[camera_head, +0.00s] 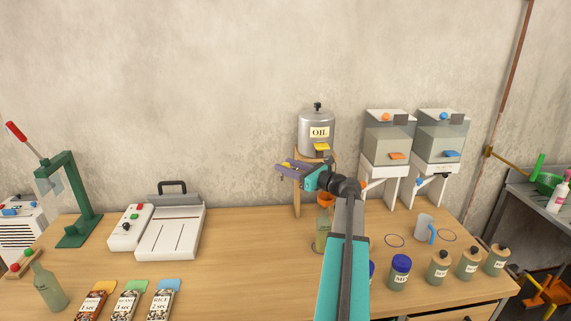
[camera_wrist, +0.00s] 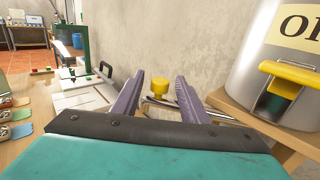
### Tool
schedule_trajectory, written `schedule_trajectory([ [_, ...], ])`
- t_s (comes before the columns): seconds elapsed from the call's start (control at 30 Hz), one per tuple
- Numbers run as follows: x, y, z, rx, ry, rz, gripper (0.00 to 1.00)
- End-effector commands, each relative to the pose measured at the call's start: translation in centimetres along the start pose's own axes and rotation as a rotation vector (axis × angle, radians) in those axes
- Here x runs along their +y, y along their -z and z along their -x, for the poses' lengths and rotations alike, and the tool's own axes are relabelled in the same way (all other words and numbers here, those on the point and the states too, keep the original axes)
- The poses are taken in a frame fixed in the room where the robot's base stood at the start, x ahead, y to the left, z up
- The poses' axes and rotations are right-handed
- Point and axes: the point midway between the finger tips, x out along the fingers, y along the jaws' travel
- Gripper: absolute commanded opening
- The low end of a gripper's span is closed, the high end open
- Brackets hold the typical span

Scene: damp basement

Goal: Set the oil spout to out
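The grey oil can (camera_head: 317,138), labelled OIL, stands on a wooden stand at the back of the bench. It fills the right of the wrist view (camera_wrist: 250,75), with a yellow lever (camera_wrist: 292,75) on its front. A thin metal spout (camera_wrist: 228,116) reaches left from the can's side, with a yellow knob (camera_wrist: 158,90) near its end. My gripper (camera_head: 283,170) is left of the can. Its purple fingers (camera_wrist: 160,82) are open, one on each side of the knob, with visible gaps. I cannot tell how deep the knob sits between them. In the head view the spout is mostly hidden.
An orange funnel (camera_head: 326,199) sits on a glass bottle (camera_head: 322,233) below my arm. Two dispensers (camera_head: 388,140) (camera_head: 440,138) stand to the right. A sealer (camera_head: 170,232) stands left; bench between is clear.

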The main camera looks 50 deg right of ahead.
Motion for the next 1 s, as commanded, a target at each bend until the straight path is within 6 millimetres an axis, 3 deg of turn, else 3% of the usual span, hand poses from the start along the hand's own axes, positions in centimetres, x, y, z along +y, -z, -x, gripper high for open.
schedule_trajectory([
  [0.13,-0.04,-0.01,-0.91,0.0,0.0,0.0,0.4],
  [0.47,-0.05,0.06,-1.07,0.0,0.001,0.0,0.4],
  [0.73,-0.07,0.05,-1.03,0.0,0.001,0.0,0.0],
  [1.0,0.01,0.04,-1.07,0.0,-0.002,0.0,0.0],
])
